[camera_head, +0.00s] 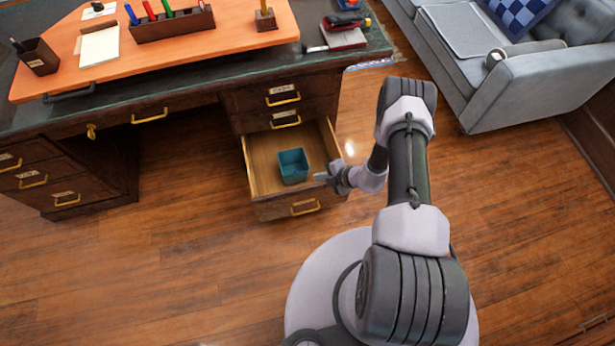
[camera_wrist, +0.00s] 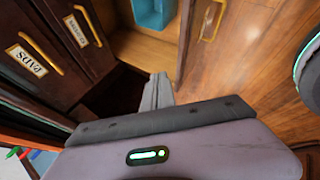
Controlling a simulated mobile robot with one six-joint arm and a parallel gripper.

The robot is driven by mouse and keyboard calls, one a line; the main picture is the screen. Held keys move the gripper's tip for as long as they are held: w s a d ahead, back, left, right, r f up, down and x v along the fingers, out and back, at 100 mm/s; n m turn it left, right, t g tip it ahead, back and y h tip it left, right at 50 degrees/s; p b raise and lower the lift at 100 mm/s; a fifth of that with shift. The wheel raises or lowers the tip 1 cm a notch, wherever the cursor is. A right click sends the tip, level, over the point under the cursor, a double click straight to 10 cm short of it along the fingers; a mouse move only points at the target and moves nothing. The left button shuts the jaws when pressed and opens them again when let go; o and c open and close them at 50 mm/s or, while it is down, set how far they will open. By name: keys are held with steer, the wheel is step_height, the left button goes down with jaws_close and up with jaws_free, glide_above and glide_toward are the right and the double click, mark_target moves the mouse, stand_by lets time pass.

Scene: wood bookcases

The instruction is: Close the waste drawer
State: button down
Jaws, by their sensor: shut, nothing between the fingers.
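The open drawer (camera_head: 266,166) is the bottom one in the desk's right pedestal. It is pulled well out, and its front panel with a yellow handle (camera_head: 304,207) faces me. I cannot read its label. A teal square bin (camera_head: 293,166) stands inside it; part of the bin also shows in the wrist view (camera_wrist: 152,12). My gripper (camera_head: 320,178) is shut and empty, with its fingertips at the drawer's right side near the front. In the wrist view the fingers (camera_wrist: 158,92) point toward the drawer; I cannot tell whether they touch it.
Two shut drawers (camera_head: 283,97) sit above the open one. The desk top (camera_head: 215,75) holds a pen cup, a notepad and a rack of markers. A grey sofa (camera_head: 540,85) stands at the back right. The wood floor (camera_head: 170,260) in front of the desk is clear.

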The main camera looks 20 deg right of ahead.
steer(key=s+f+m+h, duration=0.1)
steer(key=s+f+m, duration=0.4)
steer(key=s+f, duration=0.35)
steer(key=b, duration=0.6)
glide_toward(303, 194)
steer(key=x, duration=0.4)
steer(key=shift+w+a, duration=0.15)
steer(key=shift+w, duration=0.05)
